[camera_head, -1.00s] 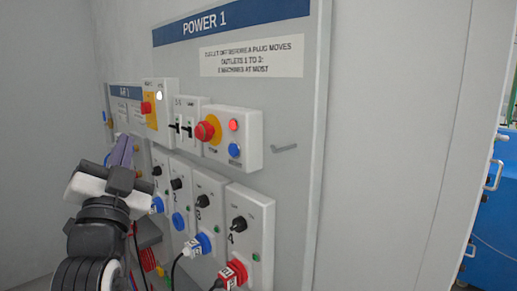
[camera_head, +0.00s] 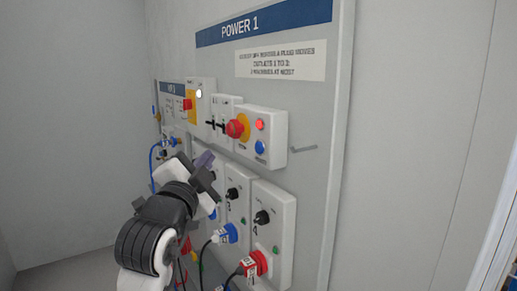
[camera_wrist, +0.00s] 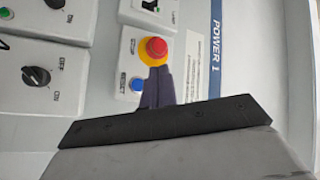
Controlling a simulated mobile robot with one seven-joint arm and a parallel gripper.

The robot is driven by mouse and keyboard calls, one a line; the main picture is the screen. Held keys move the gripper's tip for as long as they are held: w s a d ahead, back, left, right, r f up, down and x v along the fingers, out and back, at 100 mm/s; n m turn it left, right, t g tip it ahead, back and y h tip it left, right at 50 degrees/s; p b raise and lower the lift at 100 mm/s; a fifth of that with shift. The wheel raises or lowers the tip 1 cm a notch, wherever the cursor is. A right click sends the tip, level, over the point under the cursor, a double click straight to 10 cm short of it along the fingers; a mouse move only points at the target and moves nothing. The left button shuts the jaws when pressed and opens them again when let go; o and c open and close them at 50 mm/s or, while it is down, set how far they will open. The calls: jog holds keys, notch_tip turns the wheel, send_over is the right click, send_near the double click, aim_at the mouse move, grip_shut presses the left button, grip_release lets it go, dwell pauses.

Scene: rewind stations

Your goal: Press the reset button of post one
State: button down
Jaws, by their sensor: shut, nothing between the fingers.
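The POWER 1 board (camera_head: 300,95) carries a white box (camera_head: 278,150) with a red mushroom button (camera_head: 235,128) on a yellow disc, a lit red lamp (camera_head: 260,125) and a blue button (camera_head: 260,147). In the wrist view the blue button (camera_wrist: 138,85) has a small label beside it, and the red mushroom button (camera_wrist: 157,47) is nearby. My gripper (camera_head: 204,160) is shut and empty, left of and below that box in the head view. In the wrist view its fingertips (camera_wrist: 160,70) overlap the yellow disc, beside the blue button. Contact cannot be told; the lamp is hidden there.
Below the box are outlet units with black knobs (camera_head: 262,217), a blue plug (camera_head: 226,233) and a red plug (camera_head: 255,263) with hanging cables. Small switches (camera_head: 218,125) and another red button (camera_head: 187,104) sit to the left.

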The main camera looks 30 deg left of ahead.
aim_at(259, 148)
jog(key=w+d+p, duration=0.2)
jog(key=w+d, duration=0.1)
jog(key=w, duration=0.5)
jog(key=shift+d, duration=0.2)
jog(key=shift+w, duration=0.1)
dwell(1.8)
jog(key=shift+w+d, duration=0.15)
jog(key=shift+w, duration=0.2)
jog(key=shift+w+d, duration=0.15)
jog(key=shift+w, duration=0.25)
dwell(0.6)
dwell(0.3)
jog(key=shift+s+a+b, duration=0.25)
jog(key=shift+s+b, duration=0.2)
jog(key=shift+s, duration=0.3)
jog(key=shift+s, duration=0.1)
